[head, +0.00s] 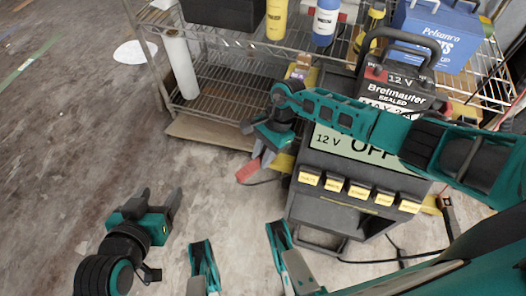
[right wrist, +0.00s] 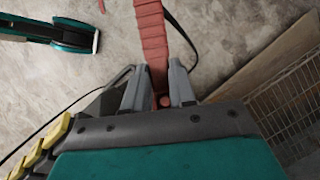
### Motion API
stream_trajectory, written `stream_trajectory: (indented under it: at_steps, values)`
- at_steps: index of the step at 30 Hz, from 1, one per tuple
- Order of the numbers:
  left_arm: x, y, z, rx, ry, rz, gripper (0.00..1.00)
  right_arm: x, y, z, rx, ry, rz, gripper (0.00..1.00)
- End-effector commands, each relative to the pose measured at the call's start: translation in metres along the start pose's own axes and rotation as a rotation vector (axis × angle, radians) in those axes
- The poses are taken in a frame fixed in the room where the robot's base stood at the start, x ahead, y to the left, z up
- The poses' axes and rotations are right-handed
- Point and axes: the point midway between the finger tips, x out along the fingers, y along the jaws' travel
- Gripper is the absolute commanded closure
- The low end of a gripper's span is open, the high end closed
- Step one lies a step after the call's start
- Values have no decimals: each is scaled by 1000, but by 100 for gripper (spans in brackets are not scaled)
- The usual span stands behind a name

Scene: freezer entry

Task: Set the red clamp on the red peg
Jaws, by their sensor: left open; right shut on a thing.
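My right gripper (head: 260,160) reaches in from the right above the cart and points down to the left. It is shut on the red clamp (head: 247,171), which sticks out past its fingertips. In the right wrist view the ribbed red clamp (right wrist: 153,40) runs up from between the two grey fingers of the right gripper (right wrist: 160,80). My left gripper (head: 160,195) is open and empty above the floor, left of the cart. I cannot make out a red peg for certain; my right arm covers part of the cart.
The dark charger cart (head: 330,218) has an "OFF" display and several yellow tabs. A battery (head: 395,92) with a red part on top stands on it. A wire shelf (head: 225,85) with bottles and a blue box (head: 437,35) stands behind. Black cables lie near the cart. The left floor is mostly clear.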

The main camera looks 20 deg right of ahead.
Motion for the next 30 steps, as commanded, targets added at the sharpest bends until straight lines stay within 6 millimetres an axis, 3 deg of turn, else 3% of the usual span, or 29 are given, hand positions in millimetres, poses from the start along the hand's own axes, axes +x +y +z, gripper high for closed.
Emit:
stream_trajectory:
  at_steps: [10,19,23,30]
  values:
    - [-1,0,2,-1,-4,0,36,0,0,0,-1,-1,-1,45]
    - [-2,0,-1,-1,-2,0,36,-4,0,1,-1,0,-1,45]
    - [-5,0,-9,0,6,-3,36,-20,-1,8,-3,0,-3,45]
    - [-12,-4,-20,2,15,-17,36,-73,-1,29,-4,2,-4,45]
